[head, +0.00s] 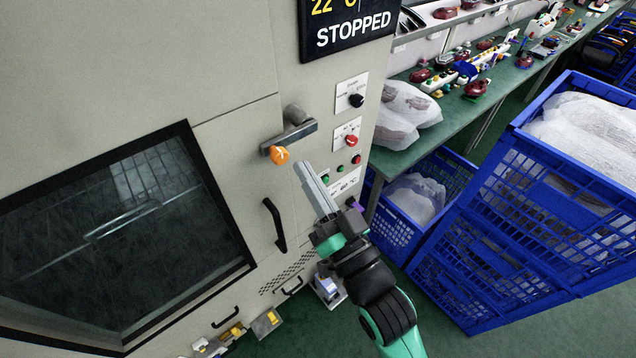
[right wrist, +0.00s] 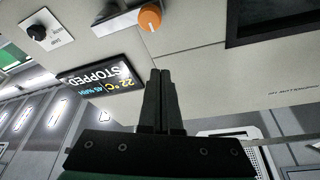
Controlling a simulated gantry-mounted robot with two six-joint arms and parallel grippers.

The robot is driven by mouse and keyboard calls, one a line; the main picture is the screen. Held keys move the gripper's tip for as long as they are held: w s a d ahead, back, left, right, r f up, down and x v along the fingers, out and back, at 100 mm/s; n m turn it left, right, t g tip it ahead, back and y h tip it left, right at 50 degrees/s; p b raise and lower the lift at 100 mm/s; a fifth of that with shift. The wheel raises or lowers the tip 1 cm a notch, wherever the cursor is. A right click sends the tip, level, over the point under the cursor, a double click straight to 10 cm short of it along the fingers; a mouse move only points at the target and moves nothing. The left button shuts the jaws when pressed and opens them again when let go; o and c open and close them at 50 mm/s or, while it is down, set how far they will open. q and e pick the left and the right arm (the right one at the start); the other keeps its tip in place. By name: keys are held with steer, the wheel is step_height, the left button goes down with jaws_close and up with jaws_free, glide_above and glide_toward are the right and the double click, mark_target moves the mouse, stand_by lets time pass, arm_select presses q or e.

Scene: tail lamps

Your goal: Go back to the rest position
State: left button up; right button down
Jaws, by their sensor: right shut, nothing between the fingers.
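My right gripper (head: 307,172) is shut and empty in front of the grey cabinet (head: 240,130). In the head view its fingertips are just below and right of an orange knob (head: 279,155) at the end of a grey latch handle (head: 290,135). In the right wrist view the shut fingers (right wrist: 158,75) point up toward the cabinet face, with the orange knob (right wrist: 150,17) beyond the tips. A gap between fingers and knob seems to show, but the exact distance is unclear. My left gripper is not in view.
A display reading STOPPED (head: 350,25) is above. Control knobs and buttons (head: 350,138) sit right of the fingers. A black door handle (head: 275,225) is below left. Blue crates (head: 480,270) and a green workbench (head: 450,110) stand to the right. Green floor shows at the lower right.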

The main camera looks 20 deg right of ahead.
steer(key=shift+d+v, duration=0.25)
steer(key=shift+v, duration=0.95)
steer(key=shift+w, duration=0.1)
steer(key=s+d+r+n+t, duration=0.1)
steer(key=s+d+r+t, duration=0.15)
steer(key=r, duration=0.75)
steer(key=s+d+r+n+t, duration=0.15)
steer(key=s+r, duration=0.25)
steer(key=r, duration=0.6)
steer(key=s+d+r+n+t, duration=0.1)
steer(key=s+r+t, duration=0.25)
steer(key=r, duration=0.75)
step_height(320, 180, up, 16)
steer(key=g+p, duration=0.1)
steer(key=p, duration=1.6)
steer(key=shift+w+n+h, duration=0.3)
steer(key=shift+w+n, duration=0.05)
steer(key=shift+d+g, duration=0.1)
steer(key=shift+g, duration=0.15)
